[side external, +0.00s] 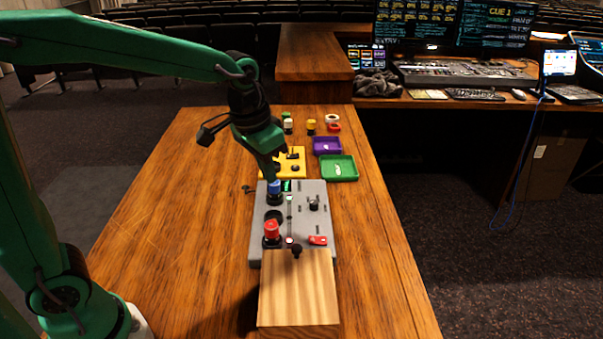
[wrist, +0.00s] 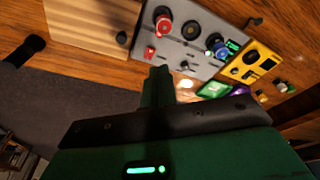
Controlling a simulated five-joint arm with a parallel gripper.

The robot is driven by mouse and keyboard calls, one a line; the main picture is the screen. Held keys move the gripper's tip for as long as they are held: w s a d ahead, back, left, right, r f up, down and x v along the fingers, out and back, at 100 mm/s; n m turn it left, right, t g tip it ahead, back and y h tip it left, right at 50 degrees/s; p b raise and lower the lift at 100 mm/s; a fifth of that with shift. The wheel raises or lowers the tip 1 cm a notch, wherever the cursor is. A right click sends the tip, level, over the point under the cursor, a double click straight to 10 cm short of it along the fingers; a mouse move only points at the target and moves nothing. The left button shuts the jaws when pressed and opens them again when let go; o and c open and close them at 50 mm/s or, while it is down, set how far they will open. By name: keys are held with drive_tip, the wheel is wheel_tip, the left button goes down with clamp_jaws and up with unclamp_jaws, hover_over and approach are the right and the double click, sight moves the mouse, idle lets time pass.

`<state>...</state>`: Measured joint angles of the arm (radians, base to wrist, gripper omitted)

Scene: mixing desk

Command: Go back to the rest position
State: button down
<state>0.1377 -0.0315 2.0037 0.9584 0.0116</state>
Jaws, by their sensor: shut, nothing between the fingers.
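My gripper (side external: 272,178) is green and shut, with nothing between its fingers. In the side view it points down over the far left part of a grey control panel (side external: 262,240), close to a blue knob (side external: 274,190). I cannot tell whether it touches the knob. In the wrist view the shut fingers (wrist: 160,75) rise from the bottom, and the grey panel (wrist: 200,60) lies beyond them. The panel also carries a red knob (side external: 271,230), a red switch (side external: 318,240) and a silver toggle (side external: 313,203).
A wooden block (side external: 298,290) stands at the panel's near end. A yellow panel (side external: 296,158), a purple tray (side external: 327,145) and a green tray (side external: 339,168) lie behind it. Small coloured parts stand farther back. The wooden table (side external: 180,230) is clear on the left.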

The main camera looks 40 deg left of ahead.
drive_tip(key=s+a+r+n+t, duration=0.1)
drive_tip(key=s+a, duration=0.1)
drive_tip(key=s, duration=0.6)
drive_tip(key=s+a+r+t, duration=0.1)
drive_tip(key=s+a+t, duration=0.1)
drive_tip(key=s, duration=0.5)
drive_tip(key=shift+s+a+n, duration=0.35)
drive_tip(key=shift+a+n, duration=0.05)
drive_tip(key=shift+a, duration=0.25)
